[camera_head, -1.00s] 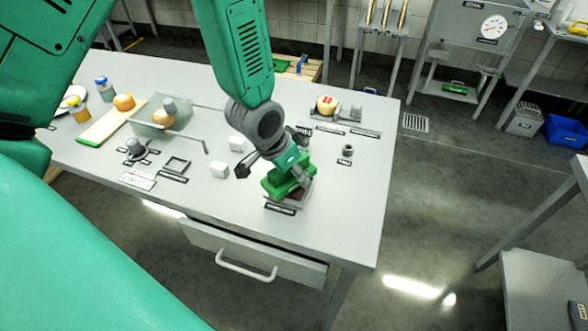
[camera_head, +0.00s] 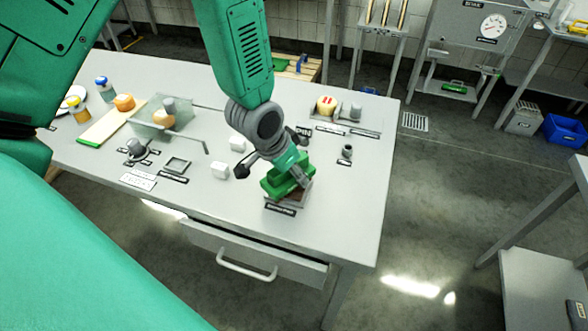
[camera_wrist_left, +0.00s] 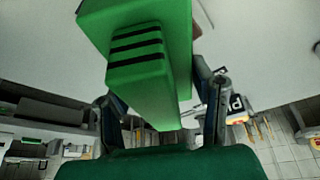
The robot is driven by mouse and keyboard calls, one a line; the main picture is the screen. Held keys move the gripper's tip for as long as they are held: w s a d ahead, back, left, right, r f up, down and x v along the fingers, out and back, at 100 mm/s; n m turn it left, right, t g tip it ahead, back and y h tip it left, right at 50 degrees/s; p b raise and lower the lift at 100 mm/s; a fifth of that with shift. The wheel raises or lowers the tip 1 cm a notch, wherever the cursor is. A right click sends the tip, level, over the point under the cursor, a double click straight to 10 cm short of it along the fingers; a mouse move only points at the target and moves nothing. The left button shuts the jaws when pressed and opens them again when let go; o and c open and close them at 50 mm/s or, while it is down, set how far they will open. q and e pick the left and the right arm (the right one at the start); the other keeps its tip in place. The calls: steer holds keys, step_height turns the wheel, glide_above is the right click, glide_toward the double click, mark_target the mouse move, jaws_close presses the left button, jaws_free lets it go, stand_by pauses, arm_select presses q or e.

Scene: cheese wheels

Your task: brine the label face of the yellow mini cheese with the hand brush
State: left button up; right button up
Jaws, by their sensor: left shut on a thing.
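The yellow mini cheese (camera_head: 326,104), round with a red mark on its face, sits toward the table's back right beside a grey cylinder. My left gripper (camera_head: 276,160) is shut on the green hand brush (camera_head: 280,186) near the table's front. The brush is over a small brown tray (camera_head: 301,200); whether its bristles touch the tray is hidden. In the left wrist view the green brush block with dark stripes (camera_wrist_left: 140,55) is between the two fingers of the gripper (camera_wrist_left: 160,115). My right gripper is not in view.
Two white cubes (camera_head: 220,171) stand left of my gripper, and a small grey cup (camera_head: 347,152) stands right. Farther left are an orange cheese (camera_head: 124,102), a board (camera_head: 100,127) and a clear panel (camera_head: 172,125). The table's front right is bare.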

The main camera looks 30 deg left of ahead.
arm_select(q)
steer(key=shift+r+p, duration=3)
steer(key=shift+r, duration=0.5)
steer(key=shift+w+f, duration=0.1)
